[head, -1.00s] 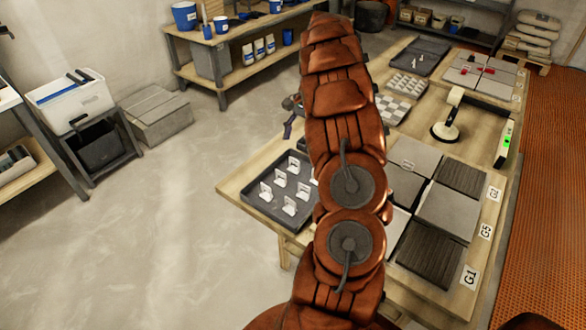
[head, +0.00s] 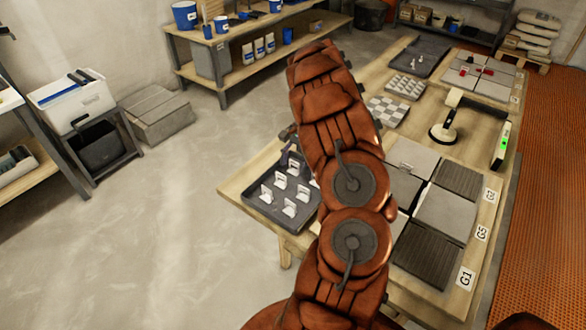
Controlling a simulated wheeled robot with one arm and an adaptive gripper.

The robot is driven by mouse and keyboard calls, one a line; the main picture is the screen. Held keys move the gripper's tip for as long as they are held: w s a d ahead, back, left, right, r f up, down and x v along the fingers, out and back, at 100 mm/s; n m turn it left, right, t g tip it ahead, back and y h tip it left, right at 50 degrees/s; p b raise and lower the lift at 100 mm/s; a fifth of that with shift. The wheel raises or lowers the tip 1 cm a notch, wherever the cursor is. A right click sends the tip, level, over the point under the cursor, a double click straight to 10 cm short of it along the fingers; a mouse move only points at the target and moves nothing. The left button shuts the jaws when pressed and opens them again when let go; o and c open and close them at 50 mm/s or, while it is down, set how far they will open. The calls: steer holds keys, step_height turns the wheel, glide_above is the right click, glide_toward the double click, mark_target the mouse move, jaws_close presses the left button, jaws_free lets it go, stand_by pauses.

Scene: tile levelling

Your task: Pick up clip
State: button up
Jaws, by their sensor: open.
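Several white clips stand upright in a dark tray (head: 268,217) at the left end of the wooden table. One clip (head: 267,194) is at the tray's left, another clip (head: 289,208) is near its front edge, and a third clip (head: 280,180) is behind them. My gripper (head: 286,153) shows only in part, as a small dark finger by the far edge of the tray, above the rear clips. It is open, with no clip seen in it. My arm hides the rest of the gripper and the tray's right side.
Grey and dark tiles (head: 446,209) lie right of my arm beside the labels G1, G5 and G2. A suction-cup tool (head: 444,131) and a level with a green display (head: 502,146) stand farther back.

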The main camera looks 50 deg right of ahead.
steer(key=c, duration=0.9)
steer(key=shift+o, duration=0.2)
